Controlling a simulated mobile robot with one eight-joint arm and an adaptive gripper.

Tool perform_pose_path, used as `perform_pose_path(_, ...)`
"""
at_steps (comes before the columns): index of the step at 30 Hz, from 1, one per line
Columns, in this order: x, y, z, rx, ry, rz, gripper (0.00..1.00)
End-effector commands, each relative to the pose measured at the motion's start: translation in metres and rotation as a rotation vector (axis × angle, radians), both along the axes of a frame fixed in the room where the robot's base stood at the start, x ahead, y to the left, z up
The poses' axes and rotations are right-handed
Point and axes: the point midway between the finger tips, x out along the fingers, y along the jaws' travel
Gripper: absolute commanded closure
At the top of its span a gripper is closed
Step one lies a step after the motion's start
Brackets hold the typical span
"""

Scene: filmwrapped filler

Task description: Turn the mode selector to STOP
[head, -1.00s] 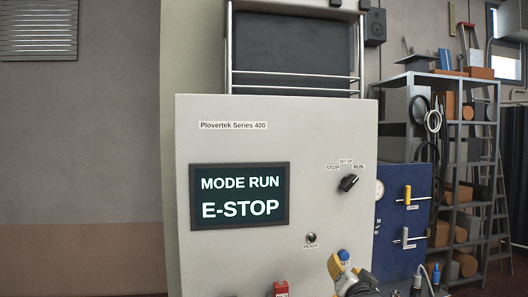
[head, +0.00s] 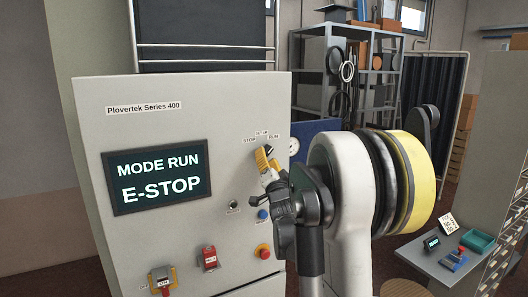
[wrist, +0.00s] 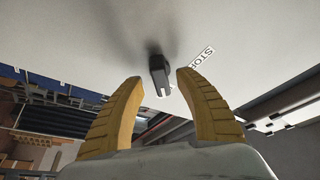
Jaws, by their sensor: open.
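The mode selector is a black knob (head: 269,148) on the upper right of the grey machine panel (head: 225,130). The labels STOP, SET UP and RUN sit above it. The display (head: 157,175) reads MODE RUN and E-STOP. My gripper (head: 264,157) is at the selector and hides part of it in the head view. In the wrist view the knob (wrist: 158,76) stands between the two yellow fingertips, with space on both sides. The fingers are open. The STOP label (wrist: 202,59) shows just right of the knob.
A side table (head: 440,260) with small items stands right.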

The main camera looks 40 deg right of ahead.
Motion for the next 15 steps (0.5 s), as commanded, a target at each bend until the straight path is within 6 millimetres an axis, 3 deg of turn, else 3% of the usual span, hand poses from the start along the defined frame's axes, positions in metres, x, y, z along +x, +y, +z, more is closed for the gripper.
perform_pose_path(6, 0.020, -0.011, 0.007, -0.002, 0.002, 0.000, 0.59)
perform_pose_path(15, 0.023, -0.013, 0.007, -0.002, 0.002, 0.000, 0.59)
